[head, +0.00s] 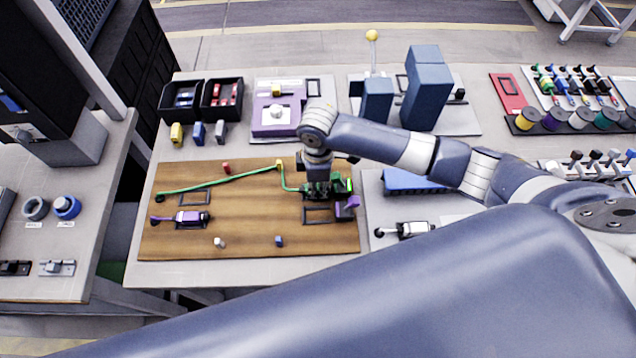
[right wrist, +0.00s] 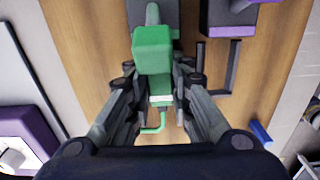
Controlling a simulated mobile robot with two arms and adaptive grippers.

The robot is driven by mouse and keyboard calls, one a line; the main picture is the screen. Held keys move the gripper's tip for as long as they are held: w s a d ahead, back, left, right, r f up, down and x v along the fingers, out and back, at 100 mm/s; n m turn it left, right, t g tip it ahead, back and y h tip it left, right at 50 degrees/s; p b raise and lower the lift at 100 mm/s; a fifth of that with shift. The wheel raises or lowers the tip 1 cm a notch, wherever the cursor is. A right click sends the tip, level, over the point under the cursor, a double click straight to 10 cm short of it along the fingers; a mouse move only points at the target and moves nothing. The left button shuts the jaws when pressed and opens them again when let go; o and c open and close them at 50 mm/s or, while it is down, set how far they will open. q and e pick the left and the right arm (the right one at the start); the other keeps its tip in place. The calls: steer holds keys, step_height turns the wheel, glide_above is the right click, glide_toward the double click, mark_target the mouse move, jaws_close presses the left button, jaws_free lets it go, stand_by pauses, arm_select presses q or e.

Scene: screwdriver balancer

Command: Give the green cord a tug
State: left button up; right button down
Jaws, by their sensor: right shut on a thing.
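The green cord (head: 222,181) runs over the wooden board (head: 250,235) from its left end, past a yellow-topped peg (head: 279,163), then bends down toward my right gripper (head: 320,192). In the right wrist view my right gripper (right wrist: 156,82) has its fingers on either side of a green block (right wrist: 153,50) and is shut on it. A short bend of green cord (right wrist: 153,129) shows below the block, between the fingers. The gripper covers most of the block in the head view. My left gripper is not in view.
A purple tool (head: 190,218) lies at the board's left, and a purple bracket (head: 348,207) stands close right of my gripper. Small red, white and blue pegs dot the board. Black bins (head: 221,97) and blue blocks (head: 427,88) stand behind. The board's front middle is mostly clear.

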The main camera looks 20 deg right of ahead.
steer(key=shift+a+r, duration=0.1)
steer(key=c, duration=1.4)
jaws_free()
steer(key=shift+o, duration=0.2)
step_height(320, 180, up, 12)
